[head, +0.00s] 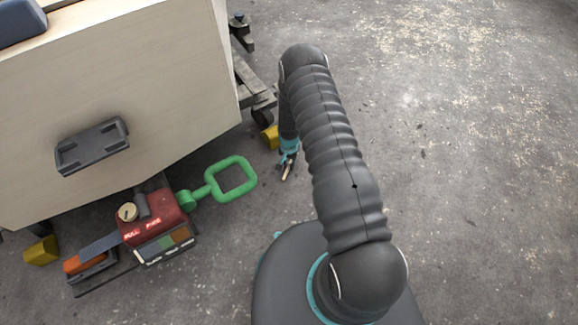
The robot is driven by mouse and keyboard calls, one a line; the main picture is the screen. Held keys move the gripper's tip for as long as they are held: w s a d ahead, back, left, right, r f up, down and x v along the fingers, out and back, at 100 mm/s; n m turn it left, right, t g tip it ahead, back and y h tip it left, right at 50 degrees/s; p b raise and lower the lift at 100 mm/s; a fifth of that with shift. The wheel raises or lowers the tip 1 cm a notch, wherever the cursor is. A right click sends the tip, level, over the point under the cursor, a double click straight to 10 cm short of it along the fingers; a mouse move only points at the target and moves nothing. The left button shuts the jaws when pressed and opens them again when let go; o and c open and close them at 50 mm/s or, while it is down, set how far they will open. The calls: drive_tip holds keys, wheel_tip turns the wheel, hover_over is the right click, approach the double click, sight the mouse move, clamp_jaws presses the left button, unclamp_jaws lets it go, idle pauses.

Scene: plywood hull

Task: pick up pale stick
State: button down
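The pale stick (287,173) is a small, thin, light-brown piece just in front of the wooden cabinet's right side. My gripper (288,161) points down at it, with teal and dark parts close around or over its upper end. The rest of the stick is hidden by the gripper or too small to make out. I cannot tell whether the fingers touch it, grip it or stand open around it.
A plywood box (180,70) on dark wheeled legs fills the left. A yellow block (270,138) lies beside my gripper. A red device (152,215) with a green square loop (249,178) stands left of it. Another yellow block (41,251) lies far left. Concrete floor at right is clear.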

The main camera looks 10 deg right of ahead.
drive_tip(key=shift+r, duration=0.15)
drive_tip(key=shift+r, duration=0.65)
wheel_tip(320, 180, up, 3)
drive_tip(key=s+d+r, duration=0.6)
drive_tip(key=d, duration=0.4)
drive_tip(key=shift+r+p, duration=0.2)
drive_tip(key=shift+p, duration=0.15)
